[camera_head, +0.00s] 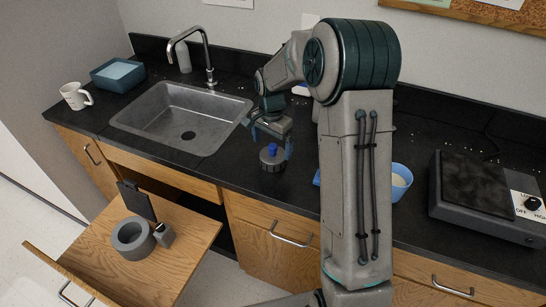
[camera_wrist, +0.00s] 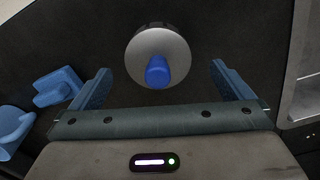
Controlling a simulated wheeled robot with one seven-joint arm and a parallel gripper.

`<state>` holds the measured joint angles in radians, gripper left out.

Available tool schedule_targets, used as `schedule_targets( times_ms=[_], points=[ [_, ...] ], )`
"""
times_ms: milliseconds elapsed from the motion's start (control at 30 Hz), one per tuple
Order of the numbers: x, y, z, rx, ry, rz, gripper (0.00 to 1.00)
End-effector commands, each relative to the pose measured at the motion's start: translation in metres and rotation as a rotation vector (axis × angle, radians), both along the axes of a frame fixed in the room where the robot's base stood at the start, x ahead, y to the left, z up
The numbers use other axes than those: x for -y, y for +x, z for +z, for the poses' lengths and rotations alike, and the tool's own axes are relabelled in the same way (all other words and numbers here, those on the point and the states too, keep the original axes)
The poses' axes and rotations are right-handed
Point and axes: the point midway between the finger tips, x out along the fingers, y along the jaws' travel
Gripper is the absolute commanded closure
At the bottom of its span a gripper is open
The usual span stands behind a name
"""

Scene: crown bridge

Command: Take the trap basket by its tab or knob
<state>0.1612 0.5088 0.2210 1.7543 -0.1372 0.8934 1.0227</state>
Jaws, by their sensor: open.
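The trap basket (camera_head: 272,162) is a small round grey-and-dark piece with a blue knob (camera_head: 272,148) on top. It stands upright on the black counter, right of the sink. In the wrist view its round grey top (camera_wrist: 143,66) and blue knob (camera_wrist: 158,71) show near the upper middle. My gripper (camera_head: 271,142) is above and around the knob, fingers pointing down. In the wrist view my gripper (camera_wrist: 160,72) is open, one finger on each side of the basket with clear gaps. It holds nothing. Whether the fingertips are level with the knob I cannot tell.
The sink (camera_head: 182,118) with its faucet (camera_head: 208,62) is left of the basket. A blue bowl (camera_head: 402,172) stands right of my arm, and a hot plate (camera_head: 478,196) farther right. Below, a pulled-out wooden surface (camera_head: 182,255) carries a grey ring (camera_head: 133,240).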

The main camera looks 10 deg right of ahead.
Motion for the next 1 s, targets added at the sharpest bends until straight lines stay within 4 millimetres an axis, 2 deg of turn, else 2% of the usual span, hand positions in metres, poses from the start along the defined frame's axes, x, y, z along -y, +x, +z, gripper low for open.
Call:
schedule_targets(
  times_ms=[333, 467, 667, 867, 1000],
  points=[
    [0.004, 0.0, -0.043, -0.003, 0.0, 0.001, 0.0],
    [0.004, 0.0, -0.05, 0.0, 0.0, 0.0, 0.0],
    [0.004, 0.0, -0.05, 0.001, -0.001, 0.0, 0.0],
    [0.004, 0.0, -0.05, 0.0, 0.0, 0.001, 0.53],
    [0.004, 0.0, -0.05, 0.001, 0.0, 0.001, 0.55]
  ],
)
